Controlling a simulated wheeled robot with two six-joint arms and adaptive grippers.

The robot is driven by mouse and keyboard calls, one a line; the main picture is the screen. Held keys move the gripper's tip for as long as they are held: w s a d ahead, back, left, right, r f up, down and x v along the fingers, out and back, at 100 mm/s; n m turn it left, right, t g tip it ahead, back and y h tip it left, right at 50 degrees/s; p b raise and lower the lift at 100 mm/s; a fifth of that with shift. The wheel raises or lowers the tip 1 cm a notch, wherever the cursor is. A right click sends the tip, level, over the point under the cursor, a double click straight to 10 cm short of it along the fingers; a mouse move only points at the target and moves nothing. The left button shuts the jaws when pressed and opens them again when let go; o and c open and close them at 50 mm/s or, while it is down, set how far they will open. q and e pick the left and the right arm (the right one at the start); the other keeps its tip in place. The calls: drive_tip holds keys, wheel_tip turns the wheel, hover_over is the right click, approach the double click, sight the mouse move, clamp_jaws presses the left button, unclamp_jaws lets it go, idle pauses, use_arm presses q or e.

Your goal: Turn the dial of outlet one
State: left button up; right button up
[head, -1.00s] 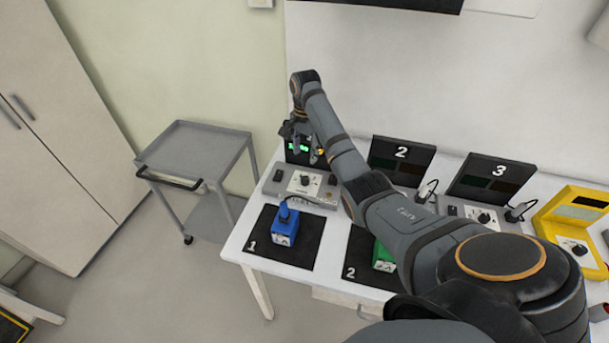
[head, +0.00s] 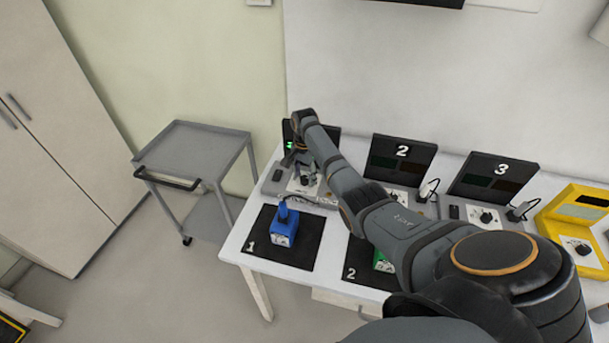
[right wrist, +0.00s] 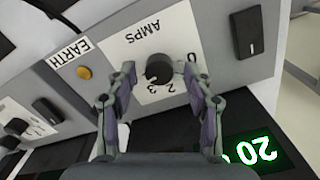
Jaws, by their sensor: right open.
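The dial (right wrist: 159,68) of outlet one is a black round knob on a white plate marked AMPS, seen in the right wrist view. Its plate sits on the grey outlet one panel (right wrist: 228,25). My right gripper (right wrist: 160,66) is open, with one finger on each side of the dial and a visible gap at both sides. In the head view my right gripper (head: 303,165) is low over that panel and partly covers it. A dark display (right wrist: 255,150) behind the panel shows green digits reading 20. My left gripper is out of view.
A blue box (head: 284,234) with a plug stands on black mat 1 (head: 265,250) in front of the panel. Outlets two (head: 401,160) and three (head: 490,185) stand to the right, with a yellow unit (head: 583,240) beyond. A grey trolley (head: 195,150) stands left of the table.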

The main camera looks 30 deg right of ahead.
drive_tip(key=shift+s+a+f, duration=0.1)
drive_tip(key=shift+f, duration=0.1)
clamp_jaws()
idle(0.3)
